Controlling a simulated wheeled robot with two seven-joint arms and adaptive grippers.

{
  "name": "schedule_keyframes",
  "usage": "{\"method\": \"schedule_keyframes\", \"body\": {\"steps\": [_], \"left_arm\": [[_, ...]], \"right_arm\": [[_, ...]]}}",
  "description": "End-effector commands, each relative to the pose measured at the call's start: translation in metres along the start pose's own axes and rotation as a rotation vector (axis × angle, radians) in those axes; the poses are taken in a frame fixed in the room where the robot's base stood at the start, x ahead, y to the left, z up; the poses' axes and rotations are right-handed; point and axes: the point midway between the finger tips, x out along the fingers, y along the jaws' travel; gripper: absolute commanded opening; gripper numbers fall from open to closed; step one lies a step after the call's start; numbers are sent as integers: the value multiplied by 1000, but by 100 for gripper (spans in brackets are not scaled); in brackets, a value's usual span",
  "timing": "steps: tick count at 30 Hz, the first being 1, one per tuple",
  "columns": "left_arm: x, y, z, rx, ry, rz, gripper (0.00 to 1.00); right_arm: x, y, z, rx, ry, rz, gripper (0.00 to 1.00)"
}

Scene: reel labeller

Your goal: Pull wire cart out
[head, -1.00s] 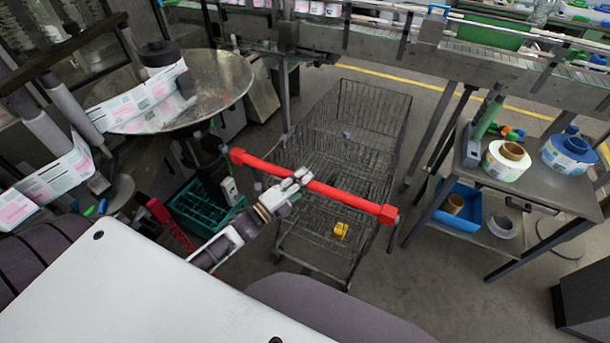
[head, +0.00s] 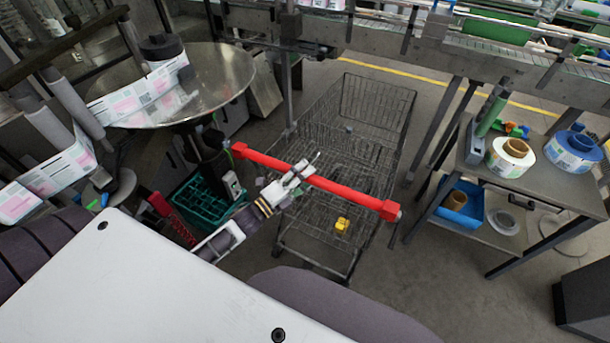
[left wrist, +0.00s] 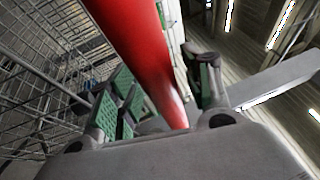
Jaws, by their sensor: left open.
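The wire cart (head: 350,125) stands on the floor in the middle of the head view, with its red handle bar (head: 340,189) across the near end. A small yellow block (head: 341,225) shows low in the cart. My left gripper (head: 301,171) is at the left half of the red bar. In the left wrist view the red bar (left wrist: 138,45) runs between the green-padded fingers of my left gripper (left wrist: 160,95), which are apart. Contact with the bar cannot be told. My right gripper is not in view.
A conveyor (head: 480,65) runs behind the cart. A side table (head: 540,185) with label reels stands at right. A round metal table (head: 215,85) and a green crate (head: 200,200) are at left. Grey floor (head: 430,270) is clear at near right.

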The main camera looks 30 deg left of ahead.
Motion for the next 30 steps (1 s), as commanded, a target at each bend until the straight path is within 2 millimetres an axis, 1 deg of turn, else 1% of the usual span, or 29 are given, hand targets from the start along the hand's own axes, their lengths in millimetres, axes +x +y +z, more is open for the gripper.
{"method": "schedule_keyframes", "body": {"steps": [5, 11, 30], "left_arm": [[-7, 0, 0, 0, 0, 0, 49], [-21, 0, 0, -1, 0, 2, 49], [-80, 1, 0, -1, -1, 2, 49]], "right_arm": [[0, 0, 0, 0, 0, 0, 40], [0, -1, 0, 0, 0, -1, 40], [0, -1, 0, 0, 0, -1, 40]]}}
